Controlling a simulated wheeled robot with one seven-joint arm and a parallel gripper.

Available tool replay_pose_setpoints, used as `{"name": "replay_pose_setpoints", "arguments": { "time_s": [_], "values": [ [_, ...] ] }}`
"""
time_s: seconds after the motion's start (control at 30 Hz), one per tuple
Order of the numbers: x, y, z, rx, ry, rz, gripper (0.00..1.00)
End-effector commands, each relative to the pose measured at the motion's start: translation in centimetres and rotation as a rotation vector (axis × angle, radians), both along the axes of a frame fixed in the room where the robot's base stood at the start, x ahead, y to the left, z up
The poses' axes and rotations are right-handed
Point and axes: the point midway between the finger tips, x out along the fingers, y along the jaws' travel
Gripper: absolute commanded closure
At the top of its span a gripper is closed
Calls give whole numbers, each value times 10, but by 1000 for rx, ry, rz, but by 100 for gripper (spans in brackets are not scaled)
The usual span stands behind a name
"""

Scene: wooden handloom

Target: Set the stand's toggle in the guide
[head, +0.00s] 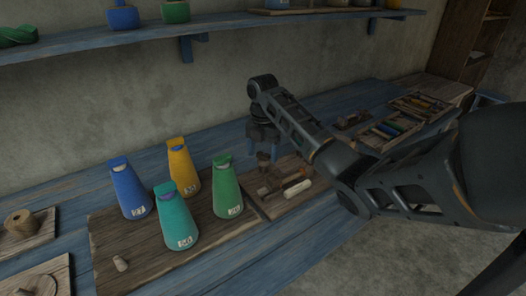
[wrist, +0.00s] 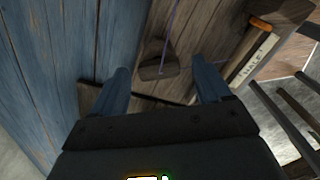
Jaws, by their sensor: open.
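My gripper (head: 262,149) is open above the bench in the head view. In the wrist view my gripper (wrist: 160,72) shows its two blue fingers spread apart. A small dark wooden piece, seemingly the toggle (wrist: 158,69), lies between and beyond the fingertips with a thin purple cord running up from it. The fingers do not visibly touch it. A small brown wooden piece (head: 263,161) shows just below my gripper in the head view; I cannot tell if it is part of the stand. I cannot clearly make out the guide.
Blue (head: 130,190), yellow (head: 184,168), teal (head: 176,217) and green (head: 227,190) cones stand on a wooden board at left. A pale rod (head: 297,189) lies on a board to the right of them. A tray of coloured pieces (head: 392,126) sits farther right. A shelf (head: 120,42) runs above.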

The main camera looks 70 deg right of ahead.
Motion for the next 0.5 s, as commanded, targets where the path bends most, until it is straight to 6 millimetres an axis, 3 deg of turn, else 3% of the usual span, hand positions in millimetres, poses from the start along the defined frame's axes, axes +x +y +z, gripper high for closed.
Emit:
{"name": "replay_pose_setpoints", "arguments": {
  "time_s": [0.17,0.5],
  "values": [
    [1,-1,11,-2,-2,0,23],
    [0,-1,68,-2,0,0,23]
  ]
}}
